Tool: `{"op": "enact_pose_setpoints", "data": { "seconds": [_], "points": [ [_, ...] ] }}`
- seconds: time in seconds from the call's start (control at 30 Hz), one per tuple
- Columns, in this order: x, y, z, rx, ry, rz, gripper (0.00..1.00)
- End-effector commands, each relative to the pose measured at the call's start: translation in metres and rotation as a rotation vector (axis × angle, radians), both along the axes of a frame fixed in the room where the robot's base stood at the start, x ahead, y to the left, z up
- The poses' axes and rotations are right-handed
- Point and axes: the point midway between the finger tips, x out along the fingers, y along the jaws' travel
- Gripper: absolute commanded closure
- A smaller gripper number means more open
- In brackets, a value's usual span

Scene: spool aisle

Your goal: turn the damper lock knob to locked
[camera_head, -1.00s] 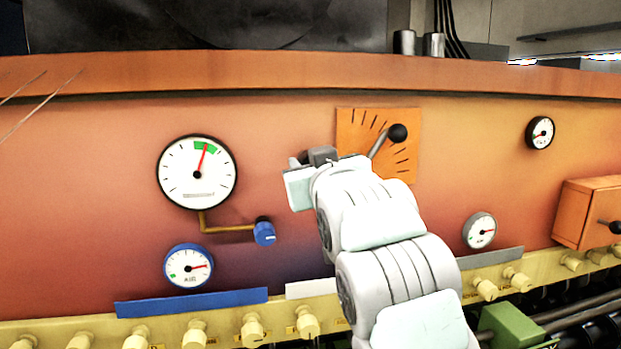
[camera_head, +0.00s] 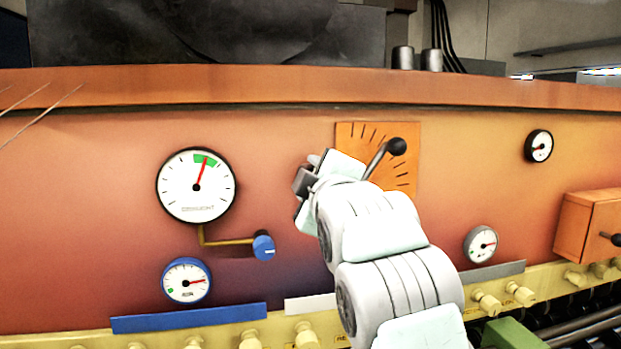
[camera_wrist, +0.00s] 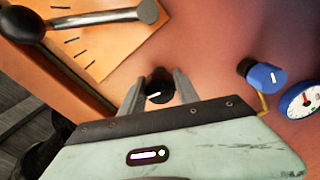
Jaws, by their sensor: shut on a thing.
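A small black knob (camera_wrist: 160,94) with a white pointer mark sits on the orange-red panel, just beside the orange scale plate (camera_wrist: 105,45). I take it to be the damper lock knob. The fingers of my gripper (camera_wrist: 160,86) are on either side of it and shut on it. The white mark lies nearly across the wrist view, slightly tilted. In the head view my gripper (camera_head: 310,183) is against the panel left of the scale plate (camera_head: 350,140), and my own wrist hides the knob. The damper lever (camera_head: 380,158) slants up right to its black ball.
A blue knob (camera_head: 264,246) on a brass pipe is to the left, below a large white gauge (camera_head: 196,185). A small blue-rimmed gauge (camera_head: 187,281) is lower. An orange box (camera_head: 590,226) juts out at right. Cream stop knobs (camera_head: 487,302) line the bottom ledge.

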Motion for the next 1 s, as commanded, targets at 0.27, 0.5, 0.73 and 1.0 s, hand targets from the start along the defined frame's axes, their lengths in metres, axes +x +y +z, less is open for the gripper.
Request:
{"op": "enact_pose_setpoints", "data": {
  "seconds": [0.27,0.5,0.73,1.0],
  "points": [
    [0.0001,-0.0001,0.0,-0.169,-0.04,0.0,1.0],
    [0.0002,-0.0001,-0.0001,-0.246,-0.058,0.0,1.0],
    [0.0001,-0.0001,0.0,-0.269,-0.063,0.0,1.0],
    [0.0002,0.0,0.0,-0.27,-0.063,0.0,1.0]
  ]
}}
